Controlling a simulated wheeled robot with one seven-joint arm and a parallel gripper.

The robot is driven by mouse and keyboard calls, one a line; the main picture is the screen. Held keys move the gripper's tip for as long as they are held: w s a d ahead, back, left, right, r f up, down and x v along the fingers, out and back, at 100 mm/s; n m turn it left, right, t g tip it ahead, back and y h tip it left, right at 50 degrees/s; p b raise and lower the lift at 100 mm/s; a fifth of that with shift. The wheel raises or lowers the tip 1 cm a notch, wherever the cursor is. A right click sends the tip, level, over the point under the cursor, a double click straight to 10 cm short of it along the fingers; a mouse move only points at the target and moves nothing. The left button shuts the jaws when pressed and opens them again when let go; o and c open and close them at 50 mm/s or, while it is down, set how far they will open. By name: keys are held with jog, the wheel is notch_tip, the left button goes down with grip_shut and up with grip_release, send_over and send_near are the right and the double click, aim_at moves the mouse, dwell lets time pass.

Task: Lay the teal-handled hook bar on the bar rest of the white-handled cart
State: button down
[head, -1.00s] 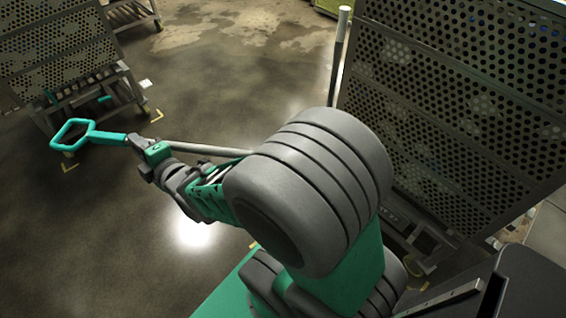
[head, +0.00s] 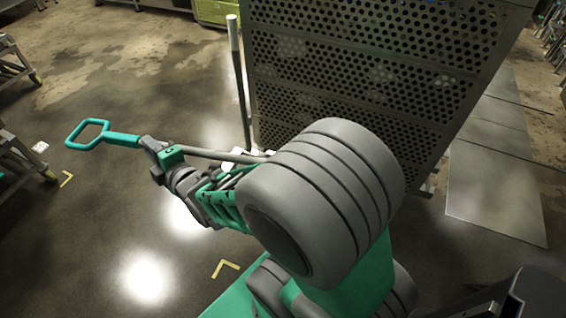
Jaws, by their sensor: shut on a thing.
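The hook bar has a teal loop handle (head: 108,136) and a grey shaft (head: 215,154). My gripper (head: 158,154) is shut on the bar just behind the teal handle and holds it over open floor. The shaft runs right and passes behind my arm, so its hook end is hidden. A tall perforated metal cart (head: 375,70) stands beyond my arm. An upright pole with a whitish top (head: 233,30) stands at its left edge, seemingly its handle. I cannot make out a bar rest; my arm covers the cart's lower part.
Parts of other metal racks (head: 15,155) stand at the left edge. Yellow corner marks (head: 225,267) lie on the floor. Pale floor plates (head: 490,165) lie right of the cart. The floor at left and front is clear.

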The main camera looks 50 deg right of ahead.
jog(key=w+d+f+m+h+b, duration=0.1)
jog(key=w+d+f+b, duration=0.2)
jog(key=d+f+b, duration=0.8)
jog(key=w+d+f+m+h+b, duration=0.1)
jog(key=w+d+f+h+b, duration=0.15)
jog(key=d+f+b, duration=0.85)
jog(key=s+d+f+b, duration=0.3)
jog(key=d+f+b, duration=0.4)
jog(key=f, duration=0.2)
jog(key=s+d+f+b, duration=0.3)
jog(key=d+f+b, duration=0.4)
jog(key=f, duration=0.2)
notch_tip(320, 180, down, 11)
jog(key=b, duration=0.5)
jog(key=shift+w+d+b, duration=0.15)
jog(key=shift+b, duration=0.2)
jog(key=shift+f, duration=0.35)
